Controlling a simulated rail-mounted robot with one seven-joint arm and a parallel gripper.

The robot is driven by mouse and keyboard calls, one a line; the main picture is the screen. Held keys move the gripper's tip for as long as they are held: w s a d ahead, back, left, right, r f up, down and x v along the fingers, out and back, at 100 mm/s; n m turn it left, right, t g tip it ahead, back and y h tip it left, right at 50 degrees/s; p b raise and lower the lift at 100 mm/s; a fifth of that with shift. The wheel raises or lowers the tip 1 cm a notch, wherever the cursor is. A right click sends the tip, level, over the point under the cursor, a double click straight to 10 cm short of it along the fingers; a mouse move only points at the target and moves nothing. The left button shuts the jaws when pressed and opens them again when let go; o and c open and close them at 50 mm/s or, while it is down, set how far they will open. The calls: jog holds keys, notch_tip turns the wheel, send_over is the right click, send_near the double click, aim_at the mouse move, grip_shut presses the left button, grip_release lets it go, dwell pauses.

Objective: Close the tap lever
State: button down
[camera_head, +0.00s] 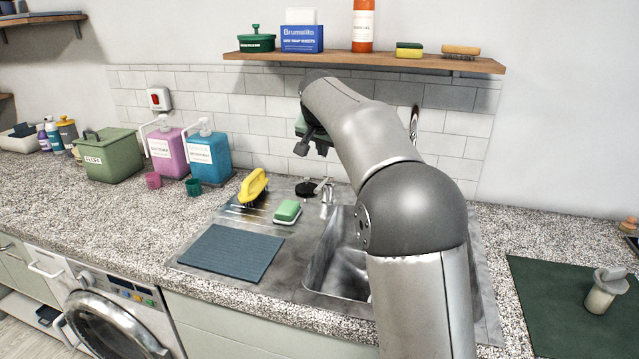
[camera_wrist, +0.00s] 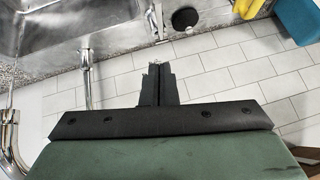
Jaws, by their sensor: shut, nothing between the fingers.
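A small chrome fitting with a lever-like arm (camera_head: 325,187) stands at the back of the sink, left of the basin. It also shows at the top of the wrist view (camera_wrist: 156,20). A curved chrome tap pipe (camera_head: 413,125) shows partly behind my arm; in the wrist view chrome piping (camera_wrist: 86,75) runs left of my fingers. I cannot tell for sure which part is the tap lever. My gripper (camera_head: 302,146) is shut and empty, raised in front of the tiled wall above the small fitting. Its fingers (camera_wrist: 160,70) touch nothing visible.
The sink basin (camera_head: 330,262) is partly hidden by my arm. A yellow brush (camera_head: 253,186), green sponge (camera_head: 287,210) and ribbed mat (camera_head: 232,253) lie left of it. A shelf (camera_head: 370,61) runs above. Pink (camera_head: 167,152) and blue (camera_head: 208,155) dispensers stand left.

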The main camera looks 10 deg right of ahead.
jog(key=p, duration=0.1)
send_over(321, 185)
jog(key=s, duration=0.3)
notch_tip(321, 185, down, 7)
jog(key=f, duration=0.3)
jog(key=shift+w+a+f, duration=0.25)
jog(key=shift+a+f, duration=0.05)
jog(key=shift+f, duration=0.45)
